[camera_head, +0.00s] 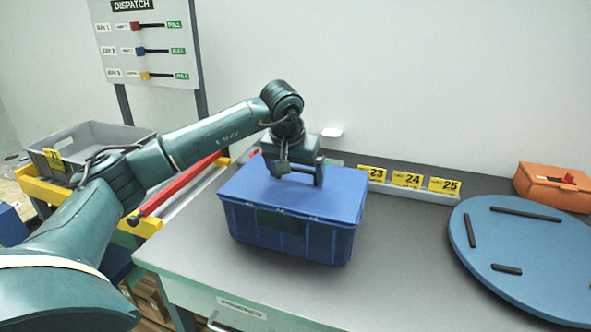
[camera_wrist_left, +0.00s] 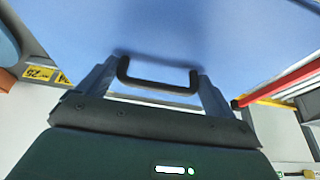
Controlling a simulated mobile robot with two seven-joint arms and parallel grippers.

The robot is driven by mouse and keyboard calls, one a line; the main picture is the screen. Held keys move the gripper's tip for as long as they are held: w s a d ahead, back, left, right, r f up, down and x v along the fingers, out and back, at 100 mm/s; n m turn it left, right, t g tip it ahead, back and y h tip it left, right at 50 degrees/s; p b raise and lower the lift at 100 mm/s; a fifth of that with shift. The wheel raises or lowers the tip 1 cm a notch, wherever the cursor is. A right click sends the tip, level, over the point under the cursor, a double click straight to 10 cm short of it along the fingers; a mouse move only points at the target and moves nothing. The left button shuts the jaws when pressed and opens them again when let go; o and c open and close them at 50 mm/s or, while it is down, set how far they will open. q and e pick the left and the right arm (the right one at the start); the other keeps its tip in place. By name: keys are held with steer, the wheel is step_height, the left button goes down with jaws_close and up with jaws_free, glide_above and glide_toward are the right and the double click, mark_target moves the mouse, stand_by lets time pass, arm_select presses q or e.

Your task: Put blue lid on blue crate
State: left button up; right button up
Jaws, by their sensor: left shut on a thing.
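The blue crate (camera_head: 330,243) stands on the grey table, left of its middle, and its front wall shows. The blue lid (camera_head: 342,188) lies over the crate's top and looks level, with its rim along the crate's upper edge. I cannot tell whether it is fully seated all round. My left gripper (camera_head: 298,178) reaches down from above and is shut on the lid's black handle. In the left wrist view the dark handle (camera_wrist_left: 158,84) sits between the fingers, with the lid's blue surface (camera_wrist_left: 150,28) beyond it. My right gripper is not in view.
A round blue board (camera_head: 530,245) with dark bars lies at the table's right. An orange box (camera_head: 553,188) is behind it. Yellow number tags (camera_head: 407,180) line the back edge. A grey bin (camera_head: 95,135) and red bar (camera_head: 180,187) are at the left. The front middle of the table is clear.

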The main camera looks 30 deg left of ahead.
arm_select(q)
steer(key=shift+f, duration=0.15)
steer(key=o, duration=0.8)
steer(key=shift+c, duration=0.2)
steer(key=v, duration=1.3)
steer(key=shift+s, duration=0.15)
